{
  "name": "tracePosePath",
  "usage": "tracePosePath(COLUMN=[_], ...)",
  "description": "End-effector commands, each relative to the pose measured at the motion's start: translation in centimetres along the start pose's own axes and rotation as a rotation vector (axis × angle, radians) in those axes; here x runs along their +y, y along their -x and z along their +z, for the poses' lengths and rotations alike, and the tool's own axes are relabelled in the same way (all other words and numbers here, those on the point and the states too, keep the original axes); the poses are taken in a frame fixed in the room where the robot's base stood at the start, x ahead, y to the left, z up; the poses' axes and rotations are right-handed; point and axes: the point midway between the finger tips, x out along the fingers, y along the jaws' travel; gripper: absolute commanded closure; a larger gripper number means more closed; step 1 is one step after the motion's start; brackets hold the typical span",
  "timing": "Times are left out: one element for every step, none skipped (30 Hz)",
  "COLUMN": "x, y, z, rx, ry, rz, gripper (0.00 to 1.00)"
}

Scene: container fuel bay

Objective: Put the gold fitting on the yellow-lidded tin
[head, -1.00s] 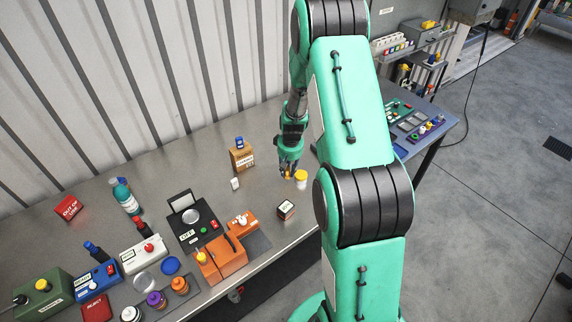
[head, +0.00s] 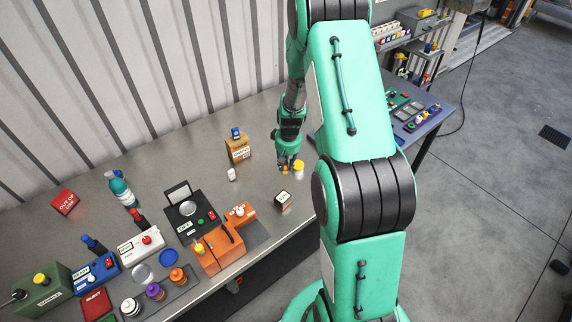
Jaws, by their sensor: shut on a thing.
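The yellow-lidded tin (head: 299,171), a small white can with a yellow top, stands on the steel bench, just right of my gripper. My gripper (head: 286,165) points down from the green arm, close beside the tin on its left. It is shut on a small gold-coloured piece (head: 285,169), which looks like the gold fitting. The fingers hide most of it. I cannot tell whether it touches the tin or the bench.
A cardboard box (head: 238,149) with a blue item on top and a small white jar (head: 231,174) stand to the left. Several labelled devices fill the bench's left part.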

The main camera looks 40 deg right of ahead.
Motion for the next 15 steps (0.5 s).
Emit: tracePosePath(x=[0.0,0.0,0.0,0.1,0.1,0.1,0.1,0.2,0.3,0.3,0.4,0.5,0.6,0.6,0.8], y=[0.0,0.0,0.1,0.1,0.2,0.2,0.3,0.4,0.6,0.7,0.8,1.1,1.2,1.4,1.7], z=[0.0,0.0,0.1,0.1,0.2,0.3,0.4,0.6,0.8,1.0,1.3,1.7,2.0,2.4,2.9], rx=[0.000,0.000,0.000,0.000,0.000,-0.001,-0.001,-0.002,-0.003,-0.004,-0.005,-0.007,-0.009,-0.011,-0.013], ry=[0.000,0.000,0.000,0.001,0.001,0.002,0.003,0.004,0.006,0.007,0.008,0.010,0.012,0.015,0.017], rz=[0.000,0.000,0.000,0.000,0.000,-0.001,-0.001,-0.001,-0.002,-0.003,-0.004,-0.005,-0.006,-0.007,-0.009], gripper=[1.00,1.00,1.00,1.00,1.00,1.00,1.00,1.00,1.00,1.00,1.00,1.00,1.00,1.00,1.00])
